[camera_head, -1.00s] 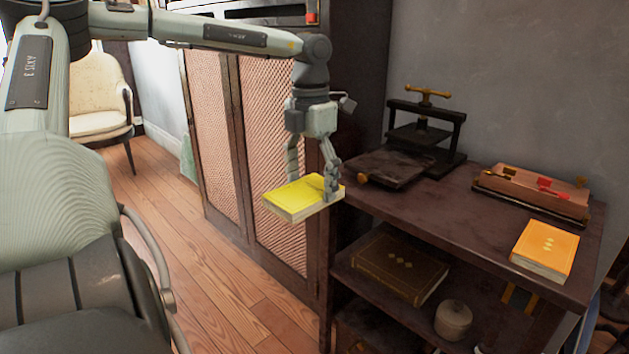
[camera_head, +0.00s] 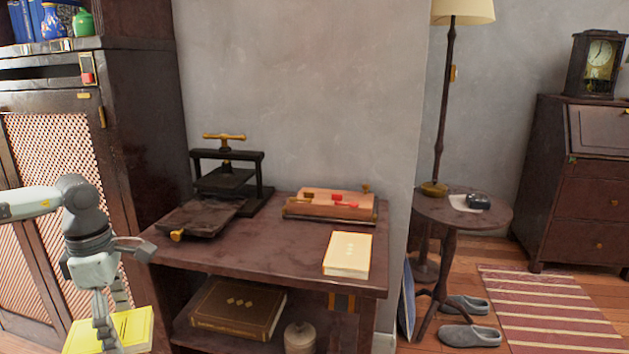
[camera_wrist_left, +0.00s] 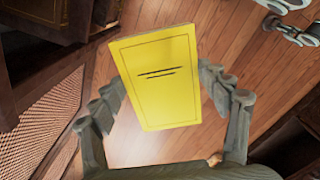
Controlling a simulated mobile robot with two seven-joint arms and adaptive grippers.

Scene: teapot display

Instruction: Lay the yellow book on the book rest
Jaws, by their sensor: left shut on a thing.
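My left gripper (camera_head: 110,335) is shut on the yellow book (camera_head: 138,327), at the lower left of the head view, left of the dark table. The book's lower part is cut off there. In the left wrist view, the yellow book (camera_wrist_left: 158,85) shows its cover with dark lines, between the two fingers. A wooden stand with red parts (camera_head: 330,203) is at the back right of the tabletop; I cannot tell whether it is the book rest.
The tabletop (camera_head: 262,243) has clear room in its middle. A brown book (camera_head: 235,308) and a jar (camera_head: 300,338) are on the lower shelf.

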